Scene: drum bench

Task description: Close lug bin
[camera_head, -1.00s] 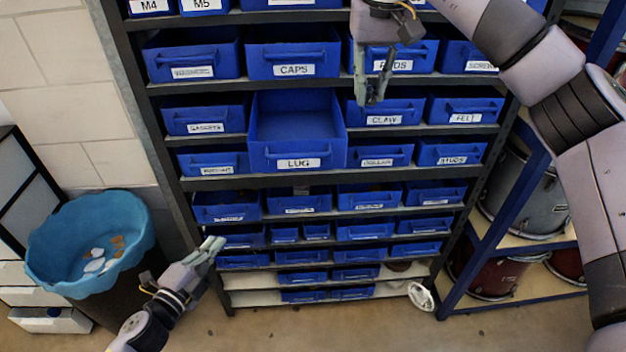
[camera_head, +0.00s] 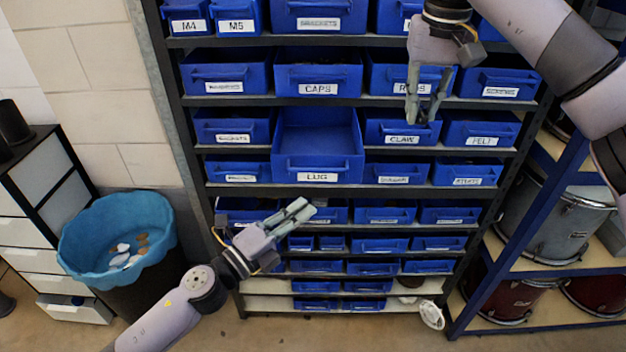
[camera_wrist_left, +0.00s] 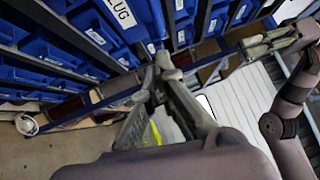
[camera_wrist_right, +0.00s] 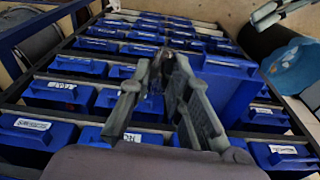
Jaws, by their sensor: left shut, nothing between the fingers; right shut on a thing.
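The blue lug bin (camera_head: 318,165), labelled LUG, is pulled out from the middle of the rack, so its empty-looking inside shows. Its label also shows at the top of the left wrist view (camera_wrist_left: 122,12). A bin jutting out in the right wrist view (camera_wrist_right: 232,88) looks like the same one. My left gripper (camera_head: 305,211) is shut and empty, below and in front of the lug bin, apart from its front. My right gripper (camera_head: 424,118) is in front of the claw bin (camera_head: 375,130), right of the lug bin. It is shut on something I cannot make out.
Other labelled bins sit pushed in on the rack (camera_head: 240,100), around the lug bin. A blue tub (camera_head: 100,270) stands at the left beside white drawers (camera_head: 30,235). Drums (camera_head: 550,220) sit on a blue-framed shelf at the right.

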